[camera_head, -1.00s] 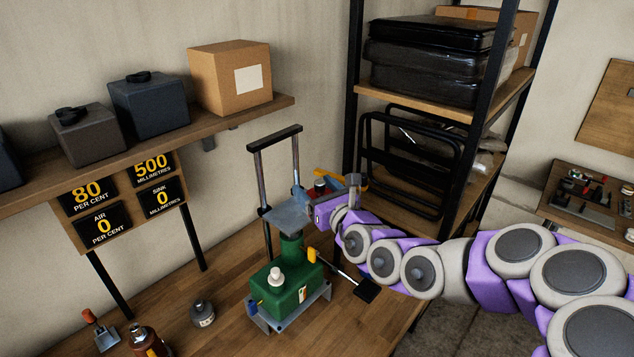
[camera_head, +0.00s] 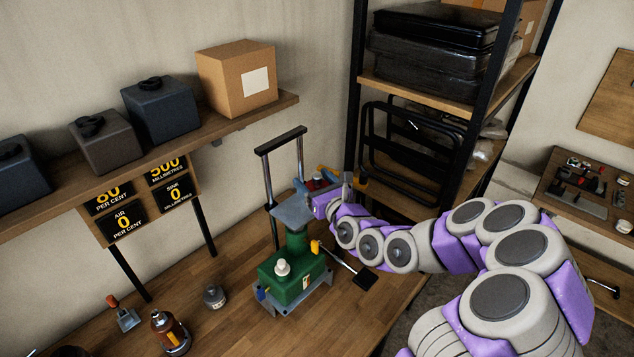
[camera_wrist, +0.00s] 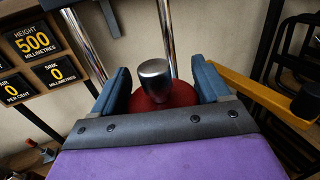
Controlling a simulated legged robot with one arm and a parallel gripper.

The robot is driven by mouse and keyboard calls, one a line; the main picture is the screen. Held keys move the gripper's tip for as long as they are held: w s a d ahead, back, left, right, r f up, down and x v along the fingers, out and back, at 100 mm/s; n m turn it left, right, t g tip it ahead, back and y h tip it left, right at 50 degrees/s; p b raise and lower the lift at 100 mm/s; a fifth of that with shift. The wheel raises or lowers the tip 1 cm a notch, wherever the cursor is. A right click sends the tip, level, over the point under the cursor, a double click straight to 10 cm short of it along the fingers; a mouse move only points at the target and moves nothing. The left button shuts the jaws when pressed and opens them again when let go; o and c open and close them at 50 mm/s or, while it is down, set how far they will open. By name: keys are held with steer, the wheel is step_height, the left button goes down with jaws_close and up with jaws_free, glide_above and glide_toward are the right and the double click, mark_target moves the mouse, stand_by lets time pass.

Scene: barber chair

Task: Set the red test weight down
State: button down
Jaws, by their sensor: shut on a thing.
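The red test weight (camera_wrist: 178,96) has a grey metal knob (camera_wrist: 153,75) on top and sits between the blue jaws of my gripper (camera_wrist: 164,88) in the wrist view. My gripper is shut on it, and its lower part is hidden. In the head view my gripper (camera_head: 312,188) holds the weight by the grey plate (camera_head: 292,213) on top of the green jack (camera_head: 292,275). The weight is mostly hidden there. I cannot tell whether it touches the plate.
A black and chrome frame (camera_head: 268,185) stands behind the plate. A yellow bar (camera_wrist: 262,92) shows right of the jaws in the wrist view. A black rack (camera_head: 358,110) stands close by on the right.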

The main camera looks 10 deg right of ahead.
steer(key=shift+w+a+f, duration=0.1)
steer(key=shift+w, duration=2.6)
steer(key=shift+w+f, duration=0.1)
steer(key=shift+f, duration=1.75)
steer(key=shift+c, duration=0.4)
jaws_free()
steer(key=shift+o, duration=0.4)
